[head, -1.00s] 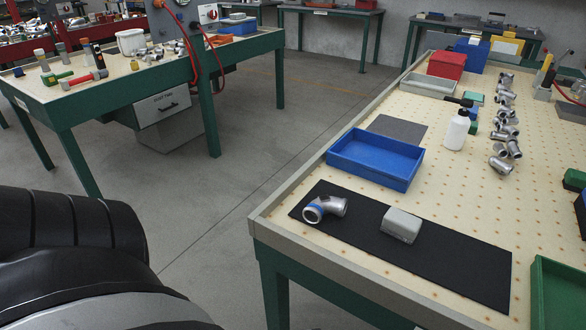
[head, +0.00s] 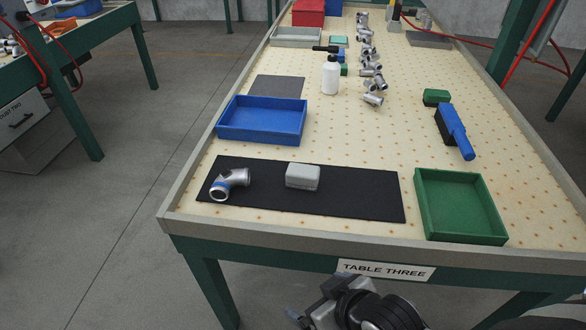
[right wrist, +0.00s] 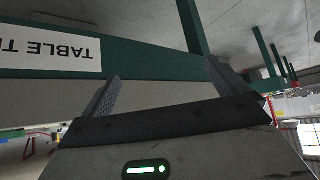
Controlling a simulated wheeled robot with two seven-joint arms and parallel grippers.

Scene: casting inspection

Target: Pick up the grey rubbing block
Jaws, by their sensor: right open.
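The grey rubbing block (head: 302,177) lies on the black mat (head: 365,193) near the front of the table, right of a silver pipe elbow (head: 231,182) with a blue band. My right gripper (head: 307,301) is low in the head view, in front of the table edge, apart from the block. In the right wrist view its two fingers (right wrist: 163,78) are spread with nothing between them, facing the green table frame. The block is not visible in that view. My left gripper is not in view.
A blue tray (head: 262,137) stands behind the mat and a green tray (head: 461,236) to its right. A white bottle (head: 330,76), several metal fittings (head: 370,72) and a blue-handled brush (head: 455,131) lie farther back. The table's raised rim (head: 300,236) lies between gripper and mat.

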